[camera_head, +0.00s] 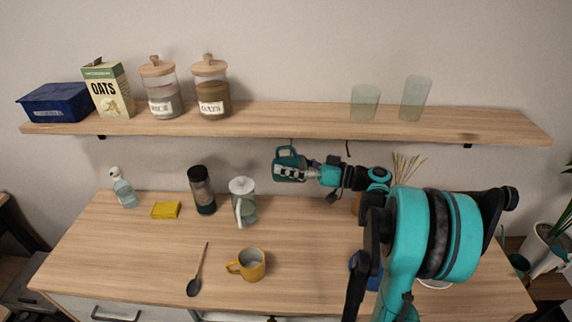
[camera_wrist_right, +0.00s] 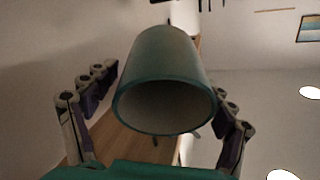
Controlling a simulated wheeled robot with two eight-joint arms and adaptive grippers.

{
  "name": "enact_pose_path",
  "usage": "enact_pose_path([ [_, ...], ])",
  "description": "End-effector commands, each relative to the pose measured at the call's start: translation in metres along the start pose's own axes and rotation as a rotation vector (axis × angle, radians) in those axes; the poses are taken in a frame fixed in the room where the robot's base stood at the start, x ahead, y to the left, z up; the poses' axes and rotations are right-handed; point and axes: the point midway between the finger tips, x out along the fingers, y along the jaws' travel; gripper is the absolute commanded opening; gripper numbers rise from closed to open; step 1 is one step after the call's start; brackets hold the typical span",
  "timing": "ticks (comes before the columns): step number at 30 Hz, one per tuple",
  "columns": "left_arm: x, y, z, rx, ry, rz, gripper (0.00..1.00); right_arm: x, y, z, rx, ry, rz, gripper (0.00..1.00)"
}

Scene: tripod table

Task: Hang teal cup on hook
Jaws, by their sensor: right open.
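The teal cup (camera_head: 290,171) is just below the front edge of the shelf in the head view, tilted on its side, with its handle at the upper left. A thin hook (camera_head: 292,142) shows faintly under the shelf above the handle; I cannot tell whether the handle is around it. My right gripper (camera_head: 312,172) is at the cup. In the right wrist view the teal cup (camera_wrist_right: 165,75) lies between the spread fingers of the right gripper (camera_wrist_right: 162,98), its open mouth toward the camera. The fingers are open, with a gap at the left. My left gripper is out of view.
The shelf (camera_head: 300,121) holds a blue box (camera_head: 55,103), an oats carton (camera_head: 108,90), jars and two glasses. Another hook (camera_head: 348,148) hangs to the right. A yellow mug (camera_head: 250,265), a spoon (camera_head: 197,275) and a pitcher (camera_head: 243,202) are on the counter (camera_head: 130,250).

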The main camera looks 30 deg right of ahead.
Motion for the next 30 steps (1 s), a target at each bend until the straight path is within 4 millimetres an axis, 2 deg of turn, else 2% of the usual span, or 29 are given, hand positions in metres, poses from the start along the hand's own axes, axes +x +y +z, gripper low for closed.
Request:
enact_pose_path([
  [12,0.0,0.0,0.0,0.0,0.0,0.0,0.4,-0.085,0.001,0.0,0.0,0.003,0.005,0.83],
  [15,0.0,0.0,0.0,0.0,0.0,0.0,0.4,-0.1,0.001,0.0,0.0,0.002,0.004,0.83],
  [21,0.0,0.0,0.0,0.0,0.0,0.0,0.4,-0.114,0.0,0.0,0.0,0.001,0.001,0.83],
  [30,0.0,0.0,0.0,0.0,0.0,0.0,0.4,-0.115,0.0,0.0,0.0,0.001,0.001,0.83],
])
